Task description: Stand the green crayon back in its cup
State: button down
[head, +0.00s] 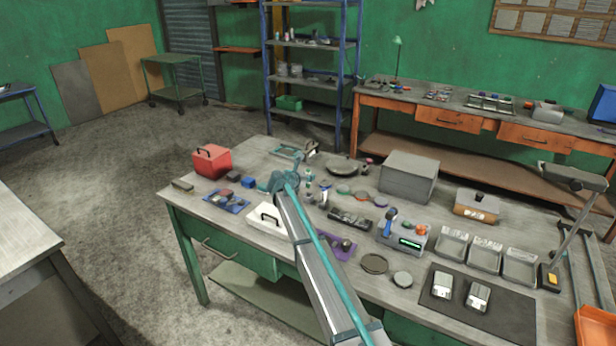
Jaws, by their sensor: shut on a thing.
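My gripper (281,183) is at the far end of my grey and teal arm, over the middle-left of the workbench (225,221). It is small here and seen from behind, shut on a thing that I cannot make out. I cannot pick out the green crayon. I cannot tell which, if any, of the small upright items (309,184) just right of the gripper is the crayon's cup. My arm hides part of the bench below and in front of the gripper.
A black mat (508,316) lies near the front edge.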

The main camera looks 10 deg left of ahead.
aim_at(308, 188)
jog(key=shift+f+b, duration=1)
jog(key=shift+f, duration=1.8)
jog(key=c, duration=1)
grip_release()
jog(key=shift+c, duration=0.2)
jog(key=v, duration=1.2)
